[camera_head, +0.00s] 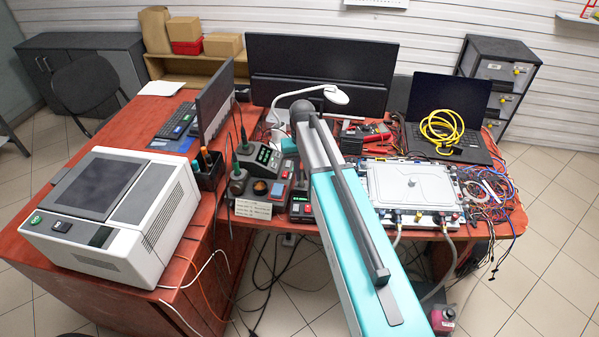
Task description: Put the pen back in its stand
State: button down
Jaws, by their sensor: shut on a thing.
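My gripper is not in view; my teal and grey arm reaches up from the bottom to a dark joint, and what lies beyond is hidden. I cannot pick out the pen with certainty. Soldering gear stands on the red table left of my arm. A dark stand (238,187) there has an upright dark green handle (235,167) above it. A second dark handle (243,141) rises behind it, beside a soldering station (267,155). I cannot tell whether either handle is the pen, or which stand belongs to it.
A black holder (209,181) with several tools stands beside a large white machine (115,215). Right of my arm is a grey plate (411,185) with hoses. A laptop (447,105) carries a yellow cable coil (441,128). Tangled wires (490,190) lie at the right edge.

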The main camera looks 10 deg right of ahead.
jog(key=shift+f, duration=0.8)
dwell(0.4)
dwell(0.4)
jog(key=c, duration=1.1)
grip_release()
jog(key=shift+s+r, duration=0.1)
jog(key=shift+r, duration=0.65)
jog(key=shift+r+p, duration=1.4)
jog(key=shift+r, duration=0.65)
